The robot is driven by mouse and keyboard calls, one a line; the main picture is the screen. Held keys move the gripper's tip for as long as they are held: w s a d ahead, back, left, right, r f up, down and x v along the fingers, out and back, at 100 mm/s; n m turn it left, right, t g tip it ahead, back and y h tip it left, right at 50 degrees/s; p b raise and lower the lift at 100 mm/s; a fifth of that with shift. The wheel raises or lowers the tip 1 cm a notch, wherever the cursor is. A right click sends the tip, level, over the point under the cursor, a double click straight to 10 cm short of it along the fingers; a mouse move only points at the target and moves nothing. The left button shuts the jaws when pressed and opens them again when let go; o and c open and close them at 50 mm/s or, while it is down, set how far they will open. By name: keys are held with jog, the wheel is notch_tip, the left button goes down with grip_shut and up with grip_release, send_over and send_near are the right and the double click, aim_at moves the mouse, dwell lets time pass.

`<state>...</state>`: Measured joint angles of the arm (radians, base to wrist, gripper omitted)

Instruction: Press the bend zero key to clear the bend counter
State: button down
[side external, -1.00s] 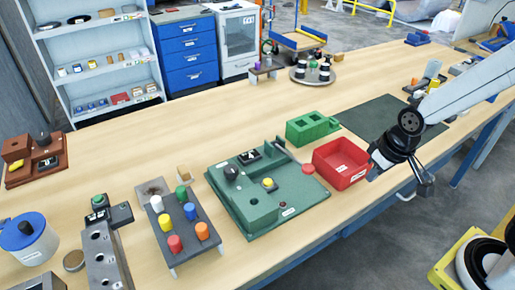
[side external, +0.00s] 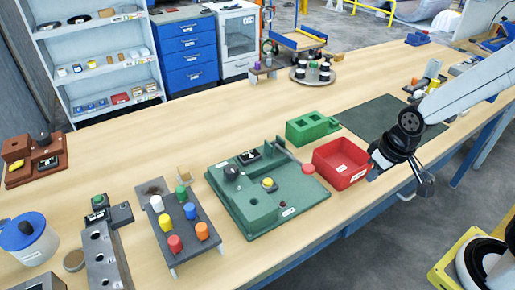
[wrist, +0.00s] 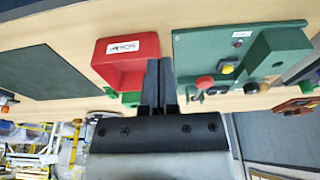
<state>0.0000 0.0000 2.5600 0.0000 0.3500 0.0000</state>
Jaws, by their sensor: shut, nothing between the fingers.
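A green plate (side external: 240,222) lies on the bench in the middle of the side view. It carries a yellow button (side external: 268,183), a red round button (side external: 308,169), a black knob (side external: 231,173) and a small display (side external: 249,155). I cannot read which is the bend zero key. In the wrist view the plate (wrist: 190,48) is at the upper right, with the yellow button (wrist: 227,69) and red button (wrist: 205,82). My gripper (side external: 425,191) is at the bench's front edge, right of the plate and apart from it. Its fingers (wrist: 158,62) are together and empty.
A red bin (side external: 340,180) stands between the plate and my gripper. A green block (side external: 312,140) and a dark mat (side external: 390,118) lie behind it. A rack of coloured pegs (side external: 180,258) is left of the plate. The bench behind the plate is mostly clear.

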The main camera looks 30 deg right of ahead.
dwell(0.3)
jog(key=r+n+t+y, duration=0.1)
jog(key=n+t+y, duration=0.1)
jog(key=n+t, duration=0.65)
send_over(271, 182)
jog(key=shift+a+n+g, duration=0.1)
jog(key=shift+n+g, duration=0.95)
jog(key=shift+n, duration=0.4)
jog(key=shift+f, duration=0.1)
jog(key=shift+f, duration=4.3)
jog(key=shift+f, duration=0.15)
jog(key=shift+f, duration=0.25)
